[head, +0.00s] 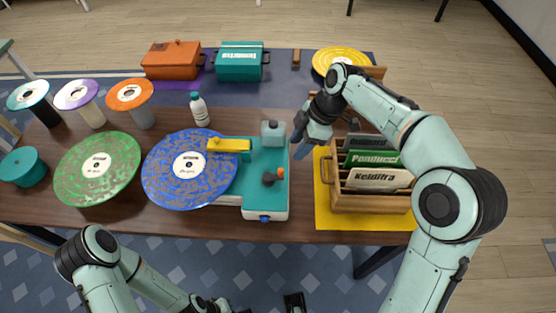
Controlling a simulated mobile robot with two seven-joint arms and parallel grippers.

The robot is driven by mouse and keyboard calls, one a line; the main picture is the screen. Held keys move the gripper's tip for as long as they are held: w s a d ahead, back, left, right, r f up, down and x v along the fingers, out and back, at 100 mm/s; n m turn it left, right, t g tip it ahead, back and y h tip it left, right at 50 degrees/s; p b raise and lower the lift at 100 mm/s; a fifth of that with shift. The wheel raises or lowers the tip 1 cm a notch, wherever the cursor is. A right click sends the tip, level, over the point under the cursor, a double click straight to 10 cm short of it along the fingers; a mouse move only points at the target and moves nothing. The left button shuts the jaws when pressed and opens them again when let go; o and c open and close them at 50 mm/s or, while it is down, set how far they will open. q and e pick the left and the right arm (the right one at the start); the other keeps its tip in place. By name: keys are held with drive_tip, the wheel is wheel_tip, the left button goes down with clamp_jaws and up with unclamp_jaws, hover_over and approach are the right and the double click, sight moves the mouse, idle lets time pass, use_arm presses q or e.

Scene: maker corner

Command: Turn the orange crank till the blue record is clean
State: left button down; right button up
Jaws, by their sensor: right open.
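The blue record (164,170) lies flat at the left of the teal and white cleaning machine (255,200). Grey blotches cover much of its blue surface around a white label. A yellow arm (229,145) of the machine reaches over its upper right edge. The small orange crank (281,173) sits on the machine's top, beside a dark round part. My right gripper (300,146) is open, above and right of the crank, apart from it and pointing down.
A blotched green record (97,168) lies left of the blue one. A white bottle (199,110) stands behind. A wooden record crate (370,203) on a yellow mat stands close right of the machine. Orange (171,61) and teal (240,64) boxes stand at the back.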

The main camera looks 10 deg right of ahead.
sight(282, 169)
drive_tip(key=b+x, duration=0.1)
drive_tip(key=x, duration=1.1)
drive_tip(key=shift+s+a+f, duration=0.15)
drive_tip(key=shift+f, duration=0.1)
clamp_jaws()
